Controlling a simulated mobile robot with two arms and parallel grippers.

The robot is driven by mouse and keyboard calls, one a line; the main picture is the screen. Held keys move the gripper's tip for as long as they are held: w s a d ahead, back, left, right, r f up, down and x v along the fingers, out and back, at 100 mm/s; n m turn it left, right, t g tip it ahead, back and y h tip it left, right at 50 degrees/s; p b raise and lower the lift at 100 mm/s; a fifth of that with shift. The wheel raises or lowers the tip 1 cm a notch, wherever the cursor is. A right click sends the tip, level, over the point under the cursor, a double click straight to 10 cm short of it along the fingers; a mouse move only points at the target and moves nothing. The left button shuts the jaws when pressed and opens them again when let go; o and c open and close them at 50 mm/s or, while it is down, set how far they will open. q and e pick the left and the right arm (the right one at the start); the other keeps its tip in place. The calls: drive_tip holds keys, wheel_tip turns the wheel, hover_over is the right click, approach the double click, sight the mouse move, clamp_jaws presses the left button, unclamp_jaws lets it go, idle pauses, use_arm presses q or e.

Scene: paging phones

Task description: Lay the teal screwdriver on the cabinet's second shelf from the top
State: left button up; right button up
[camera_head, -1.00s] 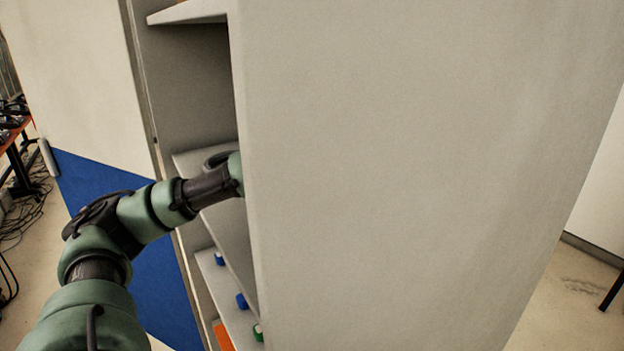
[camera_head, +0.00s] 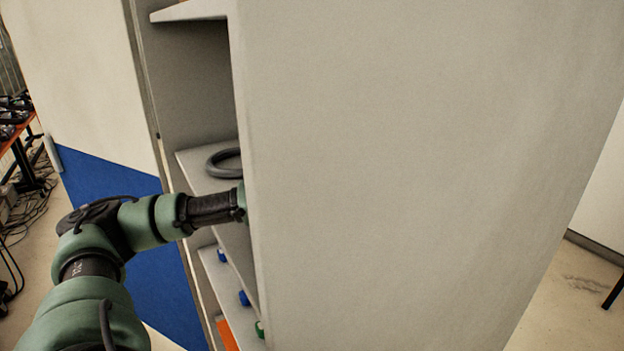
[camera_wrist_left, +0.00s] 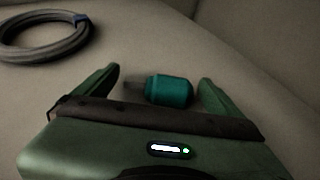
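The teal screwdriver (camera_wrist_left: 170,90) shows in the left wrist view, its teal handle to the right and its dark shaft to the left. It appears to lie on the pale shelf surface. My left gripper (camera_wrist_left: 160,74) is open, with one finger beyond each end of the screwdriver and small gaps visible. In the head view my left arm reaches into the cabinet (camera_head: 400,170); its side panel hides the gripper and the screwdriver. The shelf (camera_head: 192,165) at the arm's height bears a grey ring. My right gripper is not in view.
The coiled grey ring (camera_head: 222,162) lies on the shelf, also left of the gripper in the left wrist view (camera_wrist_left: 40,45). A higher shelf (camera_head: 190,10) shows at the top. Lower shelves hold blue items (camera_head: 243,298), a green item (camera_head: 259,329) and an orange item (camera_head: 227,335).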

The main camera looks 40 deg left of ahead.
use_arm(q)
drive_tip(key=b+v, duration=0.1)
drive_tip(key=v, duration=0.9)
drive_tip(key=shift+s+d+r+b, duration=0.15)
drive_tip(key=shift+s+d+b, duration=0.15)
drive_tip(key=shift+b, duration=0.1)
drive_tip(key=shift+s+d+r, duration=0.2)
drive_tip(key=shift+s+d, duration=0.05)
drive_tip(key=shift+s, duration=0.25)
